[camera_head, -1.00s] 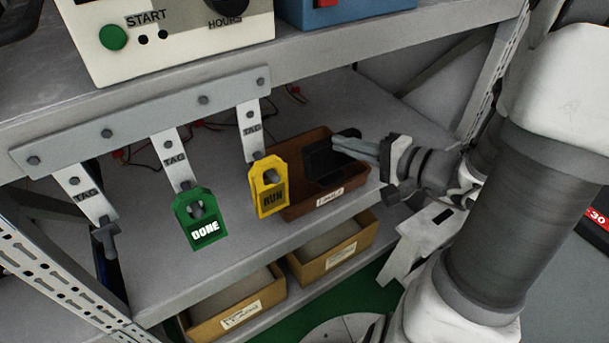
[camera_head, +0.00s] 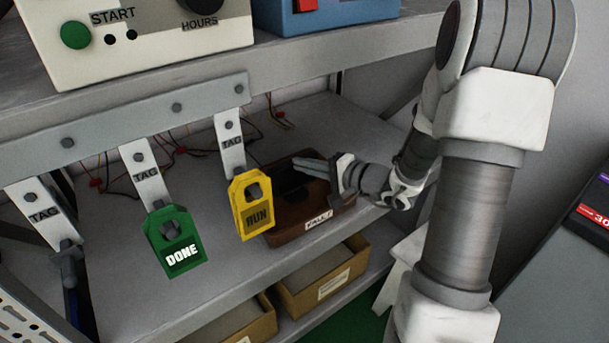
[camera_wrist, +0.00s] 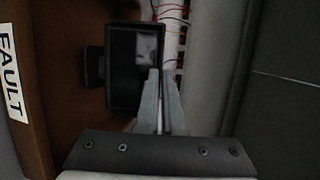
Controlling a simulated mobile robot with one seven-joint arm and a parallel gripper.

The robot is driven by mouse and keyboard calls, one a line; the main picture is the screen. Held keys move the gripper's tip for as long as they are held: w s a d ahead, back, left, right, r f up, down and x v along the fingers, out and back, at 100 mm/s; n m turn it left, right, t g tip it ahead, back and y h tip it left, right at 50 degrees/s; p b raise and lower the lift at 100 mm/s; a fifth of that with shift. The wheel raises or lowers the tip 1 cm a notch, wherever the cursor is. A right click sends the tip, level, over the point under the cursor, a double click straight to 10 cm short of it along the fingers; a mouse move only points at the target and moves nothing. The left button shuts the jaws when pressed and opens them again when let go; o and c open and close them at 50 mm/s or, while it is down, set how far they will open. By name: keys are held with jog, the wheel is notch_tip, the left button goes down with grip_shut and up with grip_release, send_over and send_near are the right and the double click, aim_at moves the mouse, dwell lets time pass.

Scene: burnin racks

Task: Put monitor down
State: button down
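The monitor (camera_wrist: 132,62) is a small dark slab with a glossy face, a light reflection and a dark stub on one side. It lies within the brown bin labelled FAULT (camera_wrist: 38,110). In the head view the bin (camera_head: 285,237) stands on the lower shelf, and its inside is too dark to make out the monitor clearly. My gripper (camera_head: 312,168) reaches in from the right, over the bin. In the wrist view its two grey fingers (camera_wrist: 162,78) are close together and overlap the monitor's right edge. I cannot tell if they clamp it.
A green DONE tag (camera_head: 172,240) and a yellow RUN tag (camera_head: 256,215) hang from the upper shelf edge (camera_head: 125,110), close to the bin. Wires (camera_head: 180,150) lie behind. Cardboard bins (camera_head: 322,283) sit below. The shelf left of the bin is clear.

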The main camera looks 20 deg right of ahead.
jog(key=shift+f, duration=0.9)
jog(key=c, duration=1)
grip_release()
jog(key=shift+f, duration=0.15)
jog(key=shift+c, duration=0.2)
jog(key=p+v, duration=0.3)
jog(key=v, duration=0.9)
